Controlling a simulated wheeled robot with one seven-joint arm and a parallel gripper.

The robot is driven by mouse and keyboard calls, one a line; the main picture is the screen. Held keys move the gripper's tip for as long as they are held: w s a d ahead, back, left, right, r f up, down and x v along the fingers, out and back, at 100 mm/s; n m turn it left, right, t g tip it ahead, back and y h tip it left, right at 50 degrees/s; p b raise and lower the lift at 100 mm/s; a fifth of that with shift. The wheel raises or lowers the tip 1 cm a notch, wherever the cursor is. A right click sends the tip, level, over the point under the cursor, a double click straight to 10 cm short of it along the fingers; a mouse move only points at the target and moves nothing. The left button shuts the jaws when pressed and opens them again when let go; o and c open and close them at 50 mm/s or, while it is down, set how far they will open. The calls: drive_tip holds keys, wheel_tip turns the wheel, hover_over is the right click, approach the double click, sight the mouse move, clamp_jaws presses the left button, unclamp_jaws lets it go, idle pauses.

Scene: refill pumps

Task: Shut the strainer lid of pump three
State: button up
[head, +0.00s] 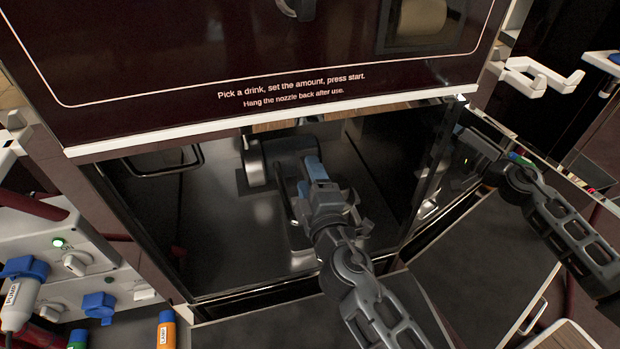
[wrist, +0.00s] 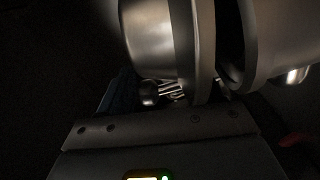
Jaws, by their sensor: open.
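The metal strainer housing (head: 285,147) lies inside the open lower cabinet of the dispenser. A round disc (head: 253,163) at its left end looks like the strainer lid. In the wrist view, two rounded metal parts face each other: a flanged one (wrist: 205,45) and a rimmed one (wrist: 275,40), with a narrow dark gap between them. I cannot tell which is the lid. A small knob (wrist: 148,92) sits below the flange. My gripper (head: 304,180) is open, in front of the housing and right of the disc. Its fingertips are hard to make out, and contact is unclear.
The cabinet's dark side walls and glossy right door panel (head: 450,165) flank my arm. A white-edged overhang (head: 250,126) lies above. White hooks (head: 540,78) stand at upper right.

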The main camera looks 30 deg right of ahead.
clamp_jaws()
drive_tip(key=shift+a+f+n+b, duration=0.3)
drive_tip(key=shift+f+n+b, duration=0.3)
drive_tip(key=shift+f+n, duration=0.1)
unclamp_jaws()
idle(0.3)
